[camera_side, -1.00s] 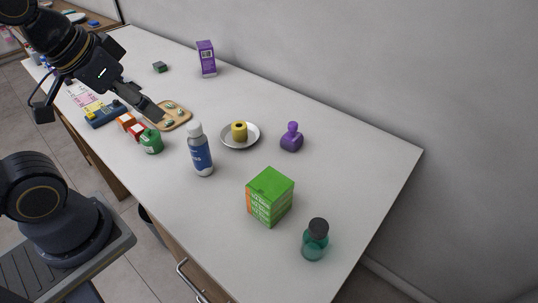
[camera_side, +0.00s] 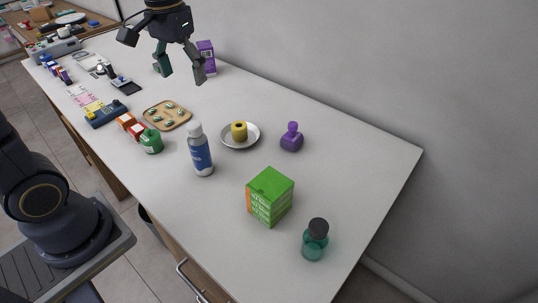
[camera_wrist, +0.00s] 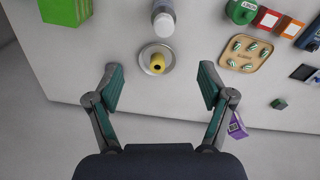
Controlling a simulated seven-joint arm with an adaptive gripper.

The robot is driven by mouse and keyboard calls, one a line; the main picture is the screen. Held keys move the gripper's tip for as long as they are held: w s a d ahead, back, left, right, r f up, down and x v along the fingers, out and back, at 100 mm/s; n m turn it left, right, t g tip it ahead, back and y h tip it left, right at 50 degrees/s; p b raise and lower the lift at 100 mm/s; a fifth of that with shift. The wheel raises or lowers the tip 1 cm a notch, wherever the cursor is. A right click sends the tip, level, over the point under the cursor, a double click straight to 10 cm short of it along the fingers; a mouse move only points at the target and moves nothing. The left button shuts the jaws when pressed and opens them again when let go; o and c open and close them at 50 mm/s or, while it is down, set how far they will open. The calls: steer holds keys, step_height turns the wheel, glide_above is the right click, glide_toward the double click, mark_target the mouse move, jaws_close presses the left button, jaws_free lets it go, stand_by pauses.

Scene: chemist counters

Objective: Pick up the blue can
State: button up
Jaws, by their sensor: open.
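I see no plain blue can. The nearest match is a white bottle with a blue label (camera_side: 201,157), upright near the counter's front edge. In the wrist view its white cap (camera_wrist: 164,24) shows at the top, beyond the plate. My gripper (camera_side: 184,76) is open and empty, pointing down above the far part of the counter. In the side view it is up and to the left of the bottle, clear of it. In the wrist view the two fingers are spread wide.
A metal plate (camera_side: 254,143) holding a yellow roll (camera_side: 239,131) lies beside the bottle. A green jar (camera_side: 151,143), wooden tray (camera_side: 160,122), green box (camera_side: 270,197), purple bottle (camera_side: 291,138) and teal bottle (camera_side: 314,243) stand around. A purple box (camera_side: 208,60) is by the wall.

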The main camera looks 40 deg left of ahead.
mark_target(197, 138)
steer(key=f, duration=1.8)
steer(key=shift+a+f, duration=0.2)
steer(key=shift+a, duration=0.1)
jaws_close()
